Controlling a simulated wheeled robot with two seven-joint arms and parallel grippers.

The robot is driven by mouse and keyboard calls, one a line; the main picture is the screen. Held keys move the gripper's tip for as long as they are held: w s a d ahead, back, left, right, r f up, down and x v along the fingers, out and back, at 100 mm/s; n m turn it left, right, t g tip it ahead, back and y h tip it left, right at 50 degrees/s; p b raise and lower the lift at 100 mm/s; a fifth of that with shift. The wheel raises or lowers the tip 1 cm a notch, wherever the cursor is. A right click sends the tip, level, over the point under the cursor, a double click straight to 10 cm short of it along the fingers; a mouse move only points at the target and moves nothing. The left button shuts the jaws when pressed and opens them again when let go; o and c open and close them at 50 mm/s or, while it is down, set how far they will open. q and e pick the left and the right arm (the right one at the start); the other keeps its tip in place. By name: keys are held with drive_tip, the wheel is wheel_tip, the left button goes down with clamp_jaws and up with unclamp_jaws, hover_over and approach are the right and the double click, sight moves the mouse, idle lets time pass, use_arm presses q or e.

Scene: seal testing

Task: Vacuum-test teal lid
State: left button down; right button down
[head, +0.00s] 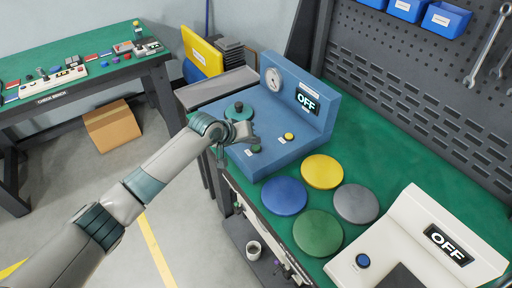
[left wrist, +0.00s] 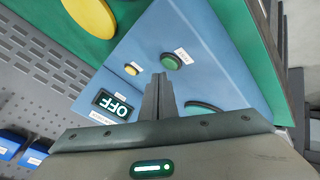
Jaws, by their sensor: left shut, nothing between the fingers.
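The teal lid (head: 238,111) with a dark knob lies on the left part of the blue vacuum tester (head: 290,152), partly behind my left wrist. The tester has a round gauge (head: 273,79), a display reading OFF (head: 307,101), a green button (head: 256,149) and a yellow button (head: 289,136). My left gripper (head: 255,141) is shut and empty, just above the green button. In the left wrist view its fingers (left wrist: 160,78) point toward the green button (left wrist: 171,62); contact is not clear. The teal lid's edge (left wrist: 203,107) shows beside the fingers. My right gripper is not in view.
Blue (head: 284,196), yellow (head: 322,171), grey (head: 356,204) and green (head: 318,232) discs lie on the green bench in front of the tester. A white device (head: 420,250) reading OFF stands at the right. A pegboard (head: 420,90) rises behind.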

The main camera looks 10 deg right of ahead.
sight(253, 150)
use_arm(q)
drive_tip(key=shift+f, duration=0.1)
idle(0.6)
drive_tip(key=shift+f, duration=0.3)
drive_tip(key=shift+f, duration=0.45)
idle(0.9)
drive_tip(key=shift+r, duration=0.1)
drive_tip(key=shift+r+p, duration=0.75)
drive_tip(key=shift+p, duration=0.15)
wheel_tip(253, 150, up, 5)
drive_tip(key=p, duration=0.4)
drive_tip(key=shift+p, duration=0.4)
drive_tip(key=shift+s, duration=0.1)
